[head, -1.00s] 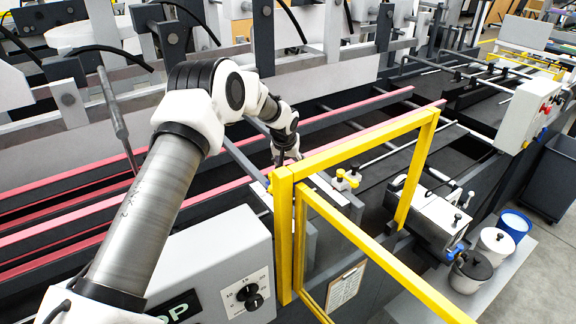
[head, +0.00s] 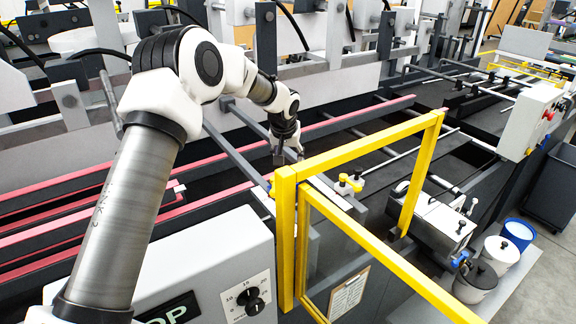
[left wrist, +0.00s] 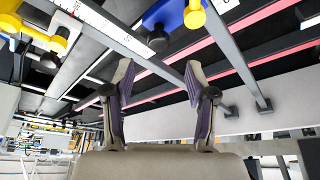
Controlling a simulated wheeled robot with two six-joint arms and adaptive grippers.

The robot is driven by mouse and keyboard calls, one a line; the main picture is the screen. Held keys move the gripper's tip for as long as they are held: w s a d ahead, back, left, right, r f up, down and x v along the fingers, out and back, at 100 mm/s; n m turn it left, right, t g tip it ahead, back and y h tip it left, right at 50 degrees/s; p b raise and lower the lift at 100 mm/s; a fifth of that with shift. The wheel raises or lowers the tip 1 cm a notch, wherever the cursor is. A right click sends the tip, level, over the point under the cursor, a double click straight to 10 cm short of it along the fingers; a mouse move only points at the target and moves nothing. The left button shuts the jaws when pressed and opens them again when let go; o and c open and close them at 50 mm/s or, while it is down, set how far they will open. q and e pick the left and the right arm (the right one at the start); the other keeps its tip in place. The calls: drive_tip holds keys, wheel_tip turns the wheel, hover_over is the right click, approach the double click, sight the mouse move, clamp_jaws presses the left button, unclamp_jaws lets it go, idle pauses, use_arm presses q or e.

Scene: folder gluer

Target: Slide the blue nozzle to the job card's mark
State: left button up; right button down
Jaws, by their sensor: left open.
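A blue block with a yellow knob, which looks like the blue nozzle (left wrist: 168,14), sits by a white scale strip (left wrist: 112,32) at the top of the left wrist view. My left gripper (left wrist: 158,68) is open and empty, its fingers apart from the blue block. In the head view my left gripper (head: 289,155) is over the machine, behind the yellow guard frame. My right gripper is out of view.
The yellow guard frame (head: 286,230) stands in front of the gripper. Yellow knobs (head: 344,184) show through its opening. Dark bars and red-edged rails (head: 350,122) run across the machine. A control box (head: 205,270) stands at the front, and several tubs (head: 497,252) stand at right.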

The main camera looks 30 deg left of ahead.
use_arm(q)
drive_tip(key=p+x, duration=0.4)
drive_tip(key=x, duration=0.3)
drive_tip(key=shift+w+f, duration=0.1)
drive_tip(key=shift+w, duration=0.1)
drive_tip(key=shift+w+f, duration=0.1)
drive_tip(key=shift+f, duration=0.1)
